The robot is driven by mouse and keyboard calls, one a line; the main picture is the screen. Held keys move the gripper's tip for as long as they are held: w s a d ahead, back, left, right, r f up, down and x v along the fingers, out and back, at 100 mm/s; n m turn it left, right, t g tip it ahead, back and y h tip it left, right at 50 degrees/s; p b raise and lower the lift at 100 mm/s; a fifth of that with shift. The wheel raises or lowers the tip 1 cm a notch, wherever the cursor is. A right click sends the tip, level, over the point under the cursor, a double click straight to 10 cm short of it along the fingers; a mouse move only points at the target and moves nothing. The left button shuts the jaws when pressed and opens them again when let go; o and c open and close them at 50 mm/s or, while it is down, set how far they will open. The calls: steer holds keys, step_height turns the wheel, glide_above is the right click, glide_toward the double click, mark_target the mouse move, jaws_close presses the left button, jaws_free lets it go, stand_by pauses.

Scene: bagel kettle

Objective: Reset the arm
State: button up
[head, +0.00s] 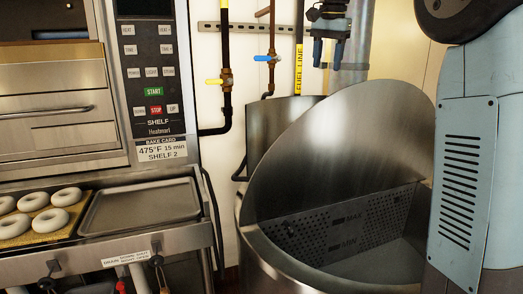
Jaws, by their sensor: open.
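My gripper (328,54) shows at the top of the head view, right of centre. It points down with its two fingers apart and nothing between them. It hangs above and behind the kettle's raised rim in the picture, in front of the wall pipes. The link above it is cut off by the top edge. My arm (466,180) fills the right side and hides the kettle's right part.
A large steel kettle (268,240) with a perforated plate (345,222) marked MAX and MIN stands at centre right. An oven (60,100) stands left. Several bagels (50,220) lie on a board beside an empty tray (140,207). Pipes (226,60) run along the wall.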

steer(key=s+d+f+n+t, duration=0.15)
steer(key=s+f, duration=0.25)
steer(key=s, duration=0.5)
steer(key=s+d+f+n, duration=0.3)
steer(key=s+f, duration=0.2)
steer(key=s, duration=0.4)
steer(key=s+f+n+t, duration=0.1)
steer(key=s+f+n, duration=0.2)
steer(key=s+f, duration=1.2)
steer(key=shift+s+d+f, duration=0.2)
steer(key=shift+d+f, duration=0.05)
steer(key=shift+t, duration=0.25)
steer(key=shift+c, duration=0.5)
steer(key=shift+c, duration=0.4)
steer(key=shift+d, duration=0.1)
